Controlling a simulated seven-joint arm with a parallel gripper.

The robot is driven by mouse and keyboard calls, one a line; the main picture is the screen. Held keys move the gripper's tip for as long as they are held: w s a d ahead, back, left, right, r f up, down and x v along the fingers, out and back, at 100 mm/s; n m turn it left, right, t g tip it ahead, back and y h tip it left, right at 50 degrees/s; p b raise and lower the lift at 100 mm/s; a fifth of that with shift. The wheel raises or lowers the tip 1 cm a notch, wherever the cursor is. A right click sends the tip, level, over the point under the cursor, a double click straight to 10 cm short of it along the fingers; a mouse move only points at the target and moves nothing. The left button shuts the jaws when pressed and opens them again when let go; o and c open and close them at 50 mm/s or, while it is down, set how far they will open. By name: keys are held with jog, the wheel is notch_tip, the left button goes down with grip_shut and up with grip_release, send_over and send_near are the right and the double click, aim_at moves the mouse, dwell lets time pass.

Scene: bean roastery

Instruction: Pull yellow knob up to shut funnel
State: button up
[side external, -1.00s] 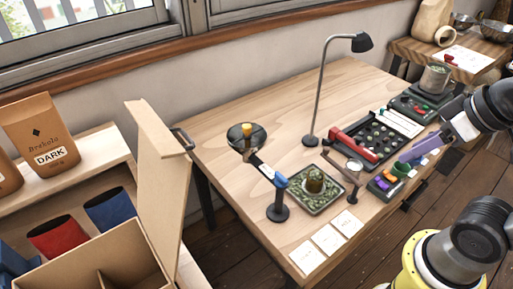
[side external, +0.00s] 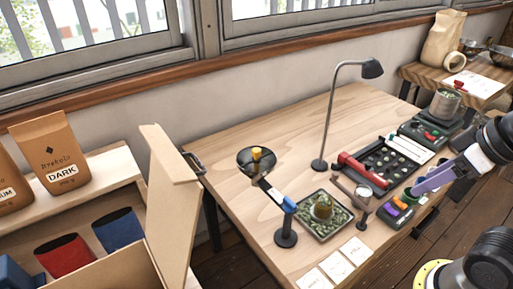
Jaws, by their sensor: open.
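The yellow knob (side external: 257,152) stands up in the middle of a dark, round, bowl-like funnel (side external: 245,160) at the left part of the table. The funnel is held on a stand (side external: 286,237) with a black base and a blue part on its arm. Whether the funnel's outlet is open or shut is too small to tell. My gripper (side external: 414,190) has purple fingers and is at the right side of the table, above a small tray of coloured pieces. It is open and well apart from the knob. The small gap between its fingers is hard to see.
A black desk lamp (side external: 331,110) stands behind and right of the funnel. A tall open wooden box lid (side external: 170,190) stands left of the table.

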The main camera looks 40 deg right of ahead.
jog(key=w+r+n, duration=0.3)
jog(key=w+r, duration=0.4)
jog(key=r, duration=0.6)
jog(key=w+a+r+n+g, duration=0.25)
jog(key=w+r, duration=0.25)
jog(key=w, duration=0.6)
jog(key=n+g, duration=0.3)
send_over(256, 149)
notch_tip(256, 149, down, 16)
notch_tip(256, 149, down, 13)
jog(key=shift+s+r, duration=0.1)
jog(key=shift+r, duration=0.1)
